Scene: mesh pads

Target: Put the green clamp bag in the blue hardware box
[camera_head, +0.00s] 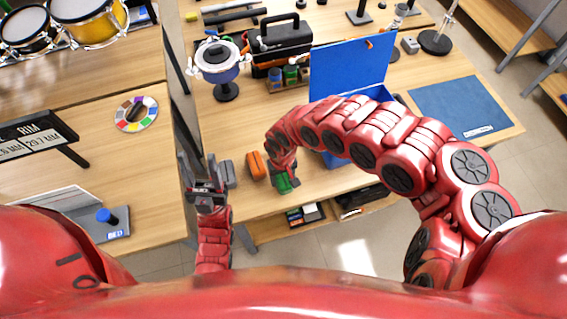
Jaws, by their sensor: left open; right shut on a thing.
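The green clamp bag (283,184) is at the front of the workbench, right at my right gripper (287,172). The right gripper is shut on the bag; its fingers are partly hidden by the arm, and I cannot tell whether the bag touches the bench. The blue hardware box (350,69) stands open on the bench, its lid raised at the back. My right arm crosses in front of the box and hides much of its inside and front. My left gripper (196,168) is open and empty near the bench's left edge.
An orange bag (257,165) and a grey bag (228,174) lie left of the green one. A black toolbox (282,41), a round pot-like device on a stand (219,62) and small jars (290,74) stand behind. A blue mat (459,104) lies right of the box.

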